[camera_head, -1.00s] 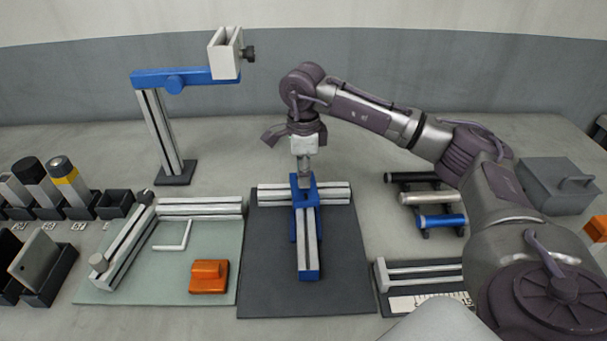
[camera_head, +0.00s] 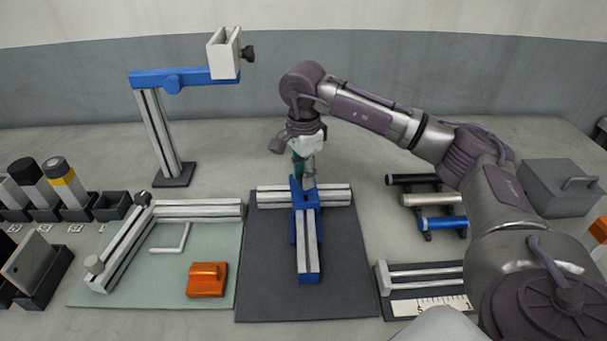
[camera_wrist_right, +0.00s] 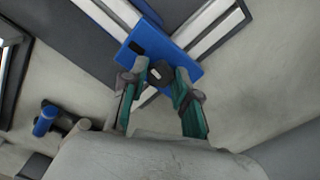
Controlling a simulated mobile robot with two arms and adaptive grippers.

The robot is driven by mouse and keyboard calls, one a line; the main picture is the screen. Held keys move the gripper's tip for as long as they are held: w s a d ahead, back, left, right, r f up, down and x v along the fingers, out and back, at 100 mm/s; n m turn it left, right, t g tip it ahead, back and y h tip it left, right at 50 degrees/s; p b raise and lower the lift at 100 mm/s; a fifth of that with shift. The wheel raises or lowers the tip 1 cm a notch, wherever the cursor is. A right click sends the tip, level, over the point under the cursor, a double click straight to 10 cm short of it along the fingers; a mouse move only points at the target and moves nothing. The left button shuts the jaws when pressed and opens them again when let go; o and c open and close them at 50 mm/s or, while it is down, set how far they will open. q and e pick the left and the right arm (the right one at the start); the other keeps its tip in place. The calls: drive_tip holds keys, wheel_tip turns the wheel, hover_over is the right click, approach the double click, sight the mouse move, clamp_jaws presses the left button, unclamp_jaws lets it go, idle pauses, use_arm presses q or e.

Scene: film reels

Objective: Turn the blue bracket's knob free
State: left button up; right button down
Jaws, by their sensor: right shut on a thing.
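The blue bracket (camera_head: 305,197) joins two aluminium rails in a cross on the dark mat (camera_head: 265,285); it also shows in the right wrist view (camera_wrist_right: 165,50). Its small dark knob (camera_wrist_right: 160,73) shows in the right wrist view between my fingertips; in the head view the knob is hidden by the gripper. My right gripper (camera_head: 304,178) points down at the bracket's far end and is shut on the knob; its green-backed fingers stand on either side of it in the wrist view (camera_wrist_right: 161,75). My left gripper is out of view.
A stand with a blue arm (camera_head: 190,77) and white clamp rises at the back left. A green mat (camera_head: 130,290) with rails, a hex key and an orange block (camera_head: 207,279) lies left. A rack of rollers (camera_head: 430,200) and a ruler (camera_head: 430,305) sit right.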

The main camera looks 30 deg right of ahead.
drive_tip(key=shift+n, duration=0.6)
idle(0.5)
drive_tip(key=c, duration=0.9)
unclamp_jaws()
drive_tip(key=shift+o, duration=0.2)
wheel_tip(320, 180, up, 12)
